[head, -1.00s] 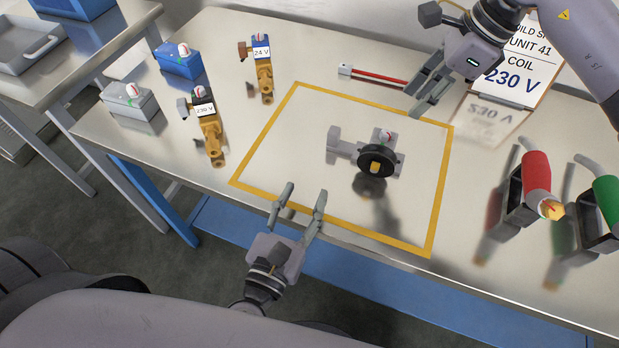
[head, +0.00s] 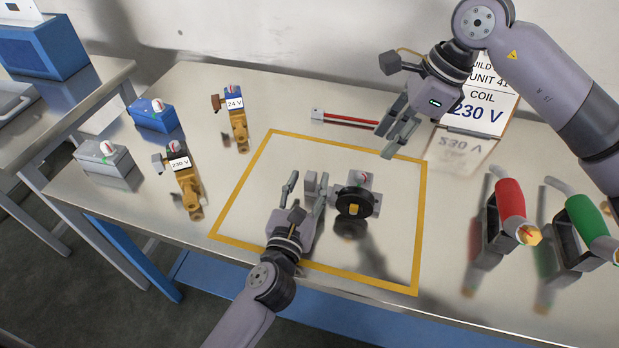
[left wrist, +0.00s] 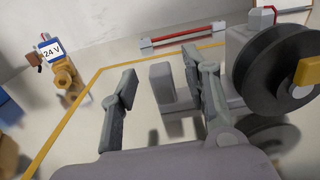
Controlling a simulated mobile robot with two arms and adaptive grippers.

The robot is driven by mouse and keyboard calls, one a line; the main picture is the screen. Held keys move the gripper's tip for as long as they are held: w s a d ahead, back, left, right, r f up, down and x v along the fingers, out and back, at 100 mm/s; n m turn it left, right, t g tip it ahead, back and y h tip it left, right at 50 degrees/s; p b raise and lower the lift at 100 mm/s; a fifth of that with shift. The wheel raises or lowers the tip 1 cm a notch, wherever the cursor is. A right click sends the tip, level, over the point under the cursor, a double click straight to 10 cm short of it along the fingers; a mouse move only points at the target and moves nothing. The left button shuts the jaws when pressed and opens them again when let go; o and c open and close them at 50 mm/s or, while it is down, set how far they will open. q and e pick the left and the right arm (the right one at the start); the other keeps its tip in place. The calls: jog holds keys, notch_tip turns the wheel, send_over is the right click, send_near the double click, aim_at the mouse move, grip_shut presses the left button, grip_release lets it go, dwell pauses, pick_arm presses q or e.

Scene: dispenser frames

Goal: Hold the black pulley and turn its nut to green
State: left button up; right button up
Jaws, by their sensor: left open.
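The black pulley (head: 356,203) sits on a grey fixture (head: 326,190) inside the yellow-outlined area. Its yellow nut (head: 353,210) faces the front. A small dial with red and green marks (head: 360,179) is on top; its pointer is too small to read. My left gripper (head: 306,180) is open at the fixture's left end. In the left wrist view, the fixture's upright grey block (left wrist: 163,84) appears between its fingers, and the pulley (left wrist: 272,78) is right of the right finger. Contact cannot be told. My right gripper (head: 383,142) is open and empty above the area's back edge.
A red bar (head: 350,119) and a sign reading 230 V (head: 480,100) are at the back. Brass valves (head: 187,195) and blue and grey boxes (head: 103,160) stand left. Red (head: 510,205) and green (head: 588,222) handled tools stand right. The area's front right is clear.

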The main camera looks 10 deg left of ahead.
pick_arm(q)
jog(key=shift+w+d, duration=0.1)
jog(key=shift+w, duration=0.8)
grip_shut()
dwell(1.4)
